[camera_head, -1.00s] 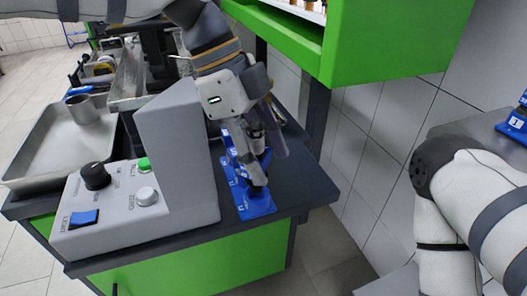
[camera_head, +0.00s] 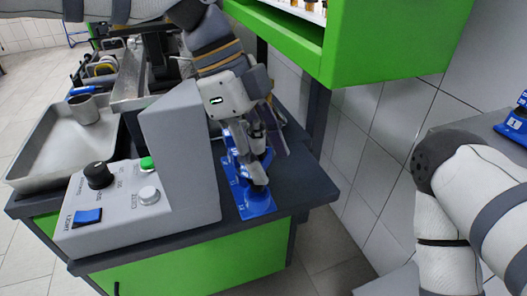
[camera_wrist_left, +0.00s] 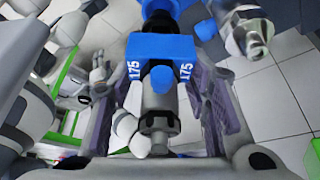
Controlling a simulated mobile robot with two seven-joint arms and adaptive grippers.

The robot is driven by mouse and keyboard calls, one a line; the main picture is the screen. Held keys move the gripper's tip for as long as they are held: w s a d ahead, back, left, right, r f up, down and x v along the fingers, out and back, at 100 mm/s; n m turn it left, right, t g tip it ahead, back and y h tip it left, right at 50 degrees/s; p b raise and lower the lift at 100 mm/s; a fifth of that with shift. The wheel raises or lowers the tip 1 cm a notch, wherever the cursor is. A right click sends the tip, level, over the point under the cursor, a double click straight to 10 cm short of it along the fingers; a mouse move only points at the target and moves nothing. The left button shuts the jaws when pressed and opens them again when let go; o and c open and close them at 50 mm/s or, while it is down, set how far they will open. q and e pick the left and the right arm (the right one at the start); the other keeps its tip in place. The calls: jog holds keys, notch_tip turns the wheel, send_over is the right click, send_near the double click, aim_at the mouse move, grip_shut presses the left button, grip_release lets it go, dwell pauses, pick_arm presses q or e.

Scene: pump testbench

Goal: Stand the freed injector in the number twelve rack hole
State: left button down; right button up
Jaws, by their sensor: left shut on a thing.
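My left gripper (camera_head: 262,160) reaches down over the blue rack (camera_head: 258,207) on the dark bench top. It is shut on the injector (camera_wrist_left: 159,100), whose silver body sits between the fingers in the left wrist view. A blue part marked 175 is around the top of that body there. In the head view the fingers mostly hide the injector and the middle of the rack. I cannot read the rack numbers or tell whether the injector's end is in a hole. My right arm shows at the right edge, but its gripper is out of view.
A grey control box (camera_head: 140,205) with knobs and buttons stands left of the rack. A metal tray (camera_head: 55,150) with a cup (camera_head: 83,108) lies beyond it. A green cabinet (camera_head: 390,45) overhangs at upper right. Another blue piece marked 1 (camera_head: 514,124) is at the right edge.

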pick_arm(q)
jog(key=shift+f, duration=1.2)
pick_arm(e)
jog(key=shift+s+f, duration=0.1)
pick_arm(q)
jog(key=shift+r, duration=0.1)
pick_arm(e)
jog(key=shift+w+r, duration=0.25)
pick_arm(q)
jog(key=shift+f, duration=0.6)
pick_arm(e)
jog(key=shift+s+f, duration=0.1)
pick_arm(q)
jog(key=c, duration=1.2)
grip_release()
jog(key=shift+o, duration=0.2)
jog(key=p+v, duration=0.1)
jog(key=v, duration=0.8)
jog(key=shift+a+r, duration=0.1)
jog(key=shift+v, duration=0.9)
pick_arm(e)
jog(key=shift+w+r+t, duration=0.4)
jog(key=shift+w+r, duration=0.35)
jog(key=shift+w, duration=0.05)
